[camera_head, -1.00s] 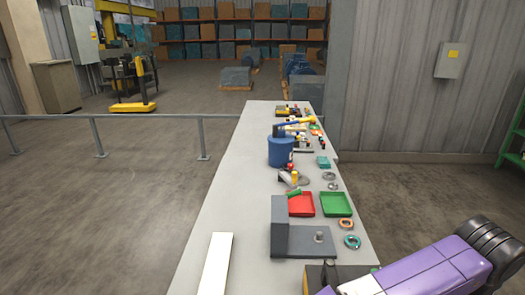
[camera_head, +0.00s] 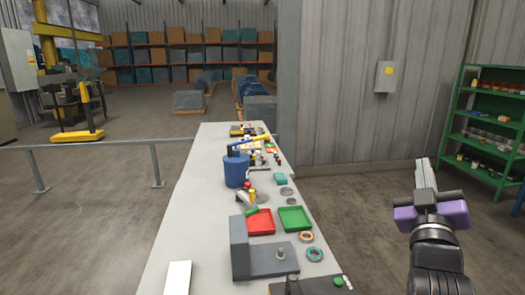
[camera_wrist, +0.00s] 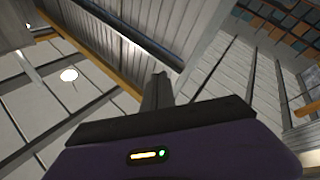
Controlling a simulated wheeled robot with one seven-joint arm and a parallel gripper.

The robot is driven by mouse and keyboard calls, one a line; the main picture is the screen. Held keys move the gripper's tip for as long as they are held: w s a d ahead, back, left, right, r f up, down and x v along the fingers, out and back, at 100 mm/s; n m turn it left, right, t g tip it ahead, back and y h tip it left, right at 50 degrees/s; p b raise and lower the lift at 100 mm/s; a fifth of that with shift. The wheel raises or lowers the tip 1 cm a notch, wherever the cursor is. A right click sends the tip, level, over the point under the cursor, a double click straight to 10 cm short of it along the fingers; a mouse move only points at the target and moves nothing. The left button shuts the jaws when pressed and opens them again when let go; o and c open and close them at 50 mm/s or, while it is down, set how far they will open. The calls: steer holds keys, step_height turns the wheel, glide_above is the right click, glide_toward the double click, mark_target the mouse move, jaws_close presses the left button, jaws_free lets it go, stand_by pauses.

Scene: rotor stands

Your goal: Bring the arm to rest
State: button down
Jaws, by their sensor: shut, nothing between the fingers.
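My gripper (camera_head: 424,174) is raised at the right side of the head view, clear of the bench and to its right. Its fingers point up, are together and hold nothing. In the wrist view the shut fingers (camera_wrist: 158,90) stand against the ceiling and upper walls. The purple wrist body (camera_head: 457,213) and black ribbed arm link below it are mine.
The long grey bench (camera_head: 180,225) holds a grey bracket (camera_head: 240,249), a red tray (camera_head: 259,222), a green tray (camera_head: 295,219), rings and a blue container (camera_head: 236,171). A green shelf (camera_head: 487,117) stands at the right. Floor between bench and shelf is clear.

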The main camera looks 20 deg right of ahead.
steer(key=s+a+f+n+t+y+b, duration=0.1)
steer(key=s+a+f+n+t+y, duration=0.2)
steer(key=a+f+y, duration=0.55)
steer(key=s+a+f+n+t+y+b, duration=0.15)
steer(key=a+f+n+t+y, duration=0.35)
steer(key=a, duration=0.6)
steer(key=s+a+f+m+g+y+b, duration=0.1)
steer(key=s+a+f+g, duration=0.3)
steer(key=s+f, duration=0.7)
steer(key=s+a+f+m+g+y+b, duration=0.1)
steer(key=s+a+f+m+g+y, duration=0.1)
steer(key=s+a+f, duration=0.4)
steer(key=s+f+m+g, duration=0.1)
steer(key=s+f+g, duration=0.1)
steer(key=s+f, duration=0.2)
steer(key=shift+s+a+f, duration=0.3)
steer(key=shift+s+f, duration=0.05)
steer(key=shift+s, duration=1.3)
